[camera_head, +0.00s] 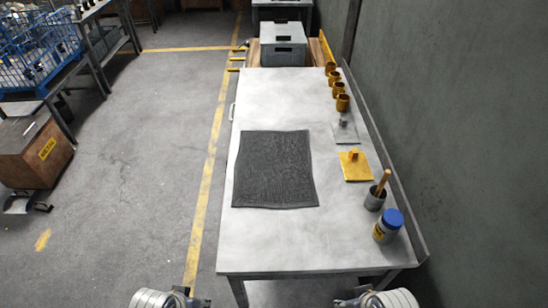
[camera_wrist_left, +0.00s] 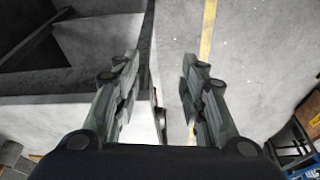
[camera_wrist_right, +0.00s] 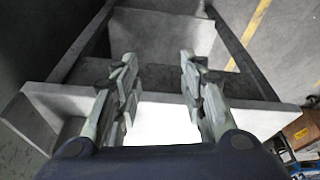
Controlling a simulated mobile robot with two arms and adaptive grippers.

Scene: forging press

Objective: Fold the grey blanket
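The grey blanket (camera_head: 273,170) lies flat and spread out on the metal table (camera_head: 275,240), left of its middle. Its left edge runs close to the table's left edge. My left gripper (camera_wrist_left: 157,85) is open and empty; in the head view my left arm shows only at the bottom edge, short of the table's near edge. My right gripper (camera_wrist_right: 157,80) is open and empty, in front of the table's near edge at the right. Neither gripper touches the blanket.
Along the table's right side stand several brass cups (camera_head: 338,88), a yellow block with a knob (camera_head: 355,166), a grey pot with a wooden handle (camera_head: 375,198) and a blue-lidded jar (camera_head: 388,226). A wall (camera_head: 450,120) rises at the right.

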